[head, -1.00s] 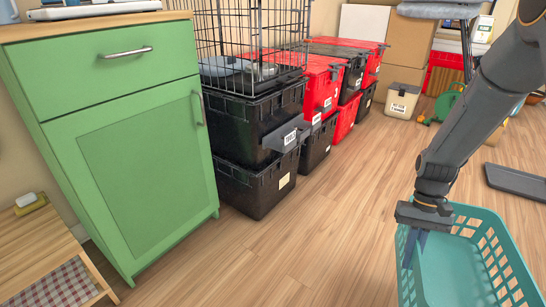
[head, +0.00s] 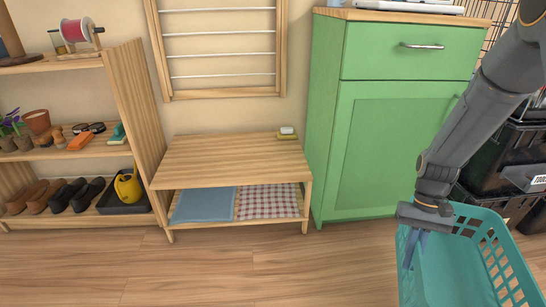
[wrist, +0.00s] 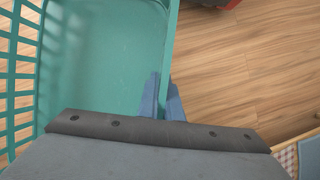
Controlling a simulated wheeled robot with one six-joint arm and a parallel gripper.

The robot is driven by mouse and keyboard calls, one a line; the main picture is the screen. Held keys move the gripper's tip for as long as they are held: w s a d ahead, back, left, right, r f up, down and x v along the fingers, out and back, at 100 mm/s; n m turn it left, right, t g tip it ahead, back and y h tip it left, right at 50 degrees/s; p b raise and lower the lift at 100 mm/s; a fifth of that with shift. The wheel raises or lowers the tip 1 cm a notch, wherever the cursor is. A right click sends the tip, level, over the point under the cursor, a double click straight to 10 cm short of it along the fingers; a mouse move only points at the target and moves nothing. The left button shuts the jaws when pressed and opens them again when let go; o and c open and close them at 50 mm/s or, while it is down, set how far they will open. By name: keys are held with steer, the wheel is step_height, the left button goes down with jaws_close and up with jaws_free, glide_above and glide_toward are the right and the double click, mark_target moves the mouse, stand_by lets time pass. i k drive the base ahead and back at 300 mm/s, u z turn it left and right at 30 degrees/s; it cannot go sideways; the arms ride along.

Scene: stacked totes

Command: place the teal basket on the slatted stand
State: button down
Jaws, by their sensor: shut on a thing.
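The teal basket (head: 490,245) is at the lower right of the head view, with its open top up and holes in its walls. It also shows in the wrist view (wrist: 100,55), where it looks empty. My gripper (head: 412,248) is shut on the basket's near-left wall at the rim; in the wrist view its blue fingers (wrist: 163,97) straddle that wall. The slatted stand (head: 220,157) is a low wooden bench left of the green cabinet, apart from the basket.
The stand's lower shelf holds a blue cloth (head: 204,205) and a checkered cloth (head: 268,201). The green cabinet (head: 395,140) stands to its right, a wooden shelf unit (head: 143,110) to its left. A drying rack (head: 222,50) hangs above. Floor in front is clear.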

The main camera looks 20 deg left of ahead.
mark_target(234, 159)
steer(key=u, duration=1.2)
steer(key=i, duration=0.05)
steer(key=z, duration=0.1)
